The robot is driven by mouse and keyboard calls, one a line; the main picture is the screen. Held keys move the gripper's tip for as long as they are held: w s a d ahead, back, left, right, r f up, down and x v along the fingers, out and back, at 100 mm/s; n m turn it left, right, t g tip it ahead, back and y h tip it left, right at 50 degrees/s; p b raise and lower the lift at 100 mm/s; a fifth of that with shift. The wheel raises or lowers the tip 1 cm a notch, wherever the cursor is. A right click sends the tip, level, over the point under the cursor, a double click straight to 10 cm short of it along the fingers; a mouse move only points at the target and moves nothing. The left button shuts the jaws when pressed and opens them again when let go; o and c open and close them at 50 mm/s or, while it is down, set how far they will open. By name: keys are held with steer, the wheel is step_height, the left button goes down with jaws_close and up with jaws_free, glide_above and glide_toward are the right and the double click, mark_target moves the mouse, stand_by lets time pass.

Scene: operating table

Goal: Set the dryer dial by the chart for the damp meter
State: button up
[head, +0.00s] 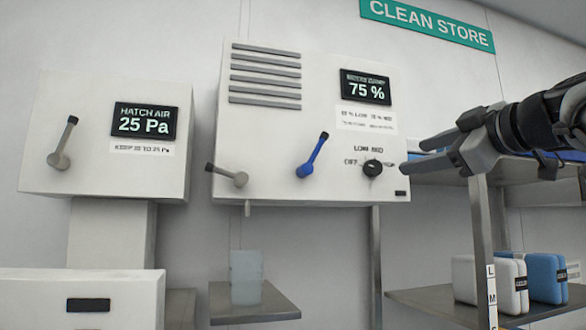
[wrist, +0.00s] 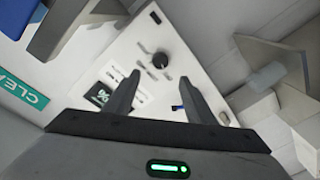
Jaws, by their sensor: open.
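The dryer dial (head: 372,168) is a round black knob at the lower right of the white dryer panel (head: 255,125). It also shows in the wrist view (wrist: 160,60). LOW and MED are printed above it; its pointer is too small to read. The damp meter (head: 365,87) is a dark screen reading 75 %. The chart (head: 366,119) is a white label below it, with small, blurred print that includes LOW. My gripper (head: 417,156) is open and empty, right of the dial in the head view. In the wrist view, the dial lies beyond and between its fingertips (wrist: 158,77).
A blue lever (head: 311,155) and a grey lever (head: 228,175) are on the same panel. The hatch air box (head: 105,135) at left reads 25 Pa and has its own lever. A metal shelf (head: 440,176) stands beneath my gripper, with white and blue packs (head: 545,278) lower down.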

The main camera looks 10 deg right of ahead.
mark_target(376, 168)
steer(key=p+x, duration=0.4)
steer(key=x, duration=0.7)
steer(key=shift+w+a+p, duration=0.1)
steer(key=shift+w+p, duration=0.05)
steer(key=shift+p, duration=0.2)
steer(key=shift+w+a, duration=0.15)
steer(key=shift+w, duration=0.3)
steer(key=shift+f, duration=0.1)
steer(key=c, duration=1)
